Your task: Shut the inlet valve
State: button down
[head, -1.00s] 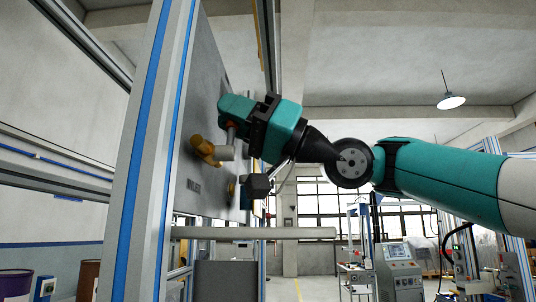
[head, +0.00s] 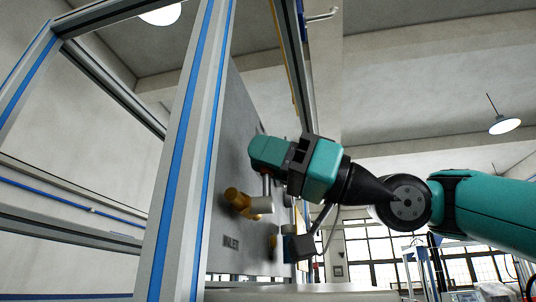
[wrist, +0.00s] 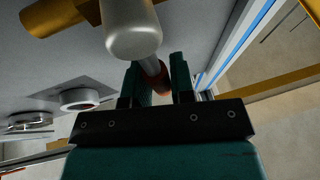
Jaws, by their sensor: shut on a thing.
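The inlet valve (head: 238,199) is a brass body on the grey upright panel (head: 226,150), above the label "INLET" (head: 231,243). A pale cylindrical stem (head: 262,205) sticks out from it, and a thin lever rises from that stem. The brass body (wrist: 55,16) and pale stem (wrist: 132,32) also show in the wrist view. My teal gripper (head: 268,158) is at the lever's upper end. In the wrist view my gripper (wrist: 156,82) is shut on the lever, with its reddish end (wrist: 160,76) between the fingers. The lever's tip is partly hidden.
A blue-striped aluminium post (head: 180,160) stands just left of the panel. A second brass fitting (head: 273,243) sits lower on the panel, close below my wrist. Round fittings (wrist: 80,99) show on the panel in the wrist view.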

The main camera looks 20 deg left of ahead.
jog(key=c, duration=1)
grip_release()
jog(key=shift+o, duration=0.2)
jog(key=shift+d, duration=0.1)
jog(key=shift+w+d+f+b, duration=0.15)
jog(key=shift+d+f+b, duration=0.1)
jog(key=shift+d+b, duration=0.1)
jog(key=w+d+f+b, duration=0.1)
jog(key=w+d+b, duration=0.3)
jog(key=d, duration=1)
jog(key=shift+w+d+f, duration=0.2)
jog(key=shift+w+d, duration=0.15)
jog(key=shift+w, duration=0.5)
